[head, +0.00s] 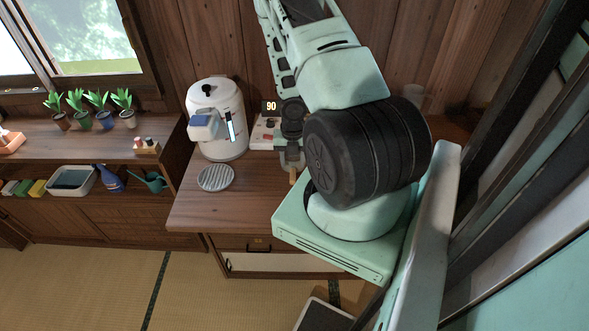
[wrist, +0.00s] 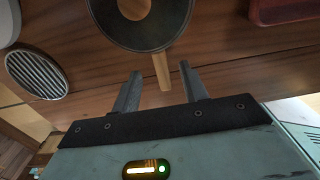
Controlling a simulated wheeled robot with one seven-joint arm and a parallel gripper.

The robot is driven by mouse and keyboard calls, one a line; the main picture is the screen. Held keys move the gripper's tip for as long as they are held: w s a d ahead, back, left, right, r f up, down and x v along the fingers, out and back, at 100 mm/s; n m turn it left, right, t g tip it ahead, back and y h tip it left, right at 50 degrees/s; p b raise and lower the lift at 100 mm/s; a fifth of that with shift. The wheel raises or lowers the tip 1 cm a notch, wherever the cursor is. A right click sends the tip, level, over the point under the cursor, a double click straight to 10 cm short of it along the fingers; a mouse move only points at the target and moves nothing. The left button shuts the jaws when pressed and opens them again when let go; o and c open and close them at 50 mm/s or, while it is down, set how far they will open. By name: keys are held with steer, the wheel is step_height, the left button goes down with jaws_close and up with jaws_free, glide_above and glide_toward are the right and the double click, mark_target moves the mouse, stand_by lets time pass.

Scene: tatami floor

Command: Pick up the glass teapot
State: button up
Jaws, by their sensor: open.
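In the wrist view, a round thing with a dark rim and a brown middle (wrist: 117,32) stands on the wooden counter, cut off by the top edge. It looks like the teapot seen from above, but I cannot make out its glass. Its light wooden handle (wrist: 161,71) points toward me. My gripper (wrist: 161,70) is open, one finger on each side of the handle, with gaps showing on both sides. In the head view my arm covers most of this spot, and a small wooden piece (head: 292,176), perhaps the handle, shows below it.
A white dispenser (head: 216,125) stands on the counter (head: 240,205), left of my arm. A grey slatted drip tray (head: 216,178) lies before it. A device with a "90" display (head: 270,106) is behind. A reddish tray (wrist: 285,10) shows in the wrist view. Potted plants (head: 103,105) stand left.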

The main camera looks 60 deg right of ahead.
mark_target(293, 170)
steer(key=shift+f+p, duration=0.45)
steer(key=shift+f, duration=2.9)
steer(key=shift+c, duration=0.3)
steer(key=shift+d, duration=0.1)
jaws_close()
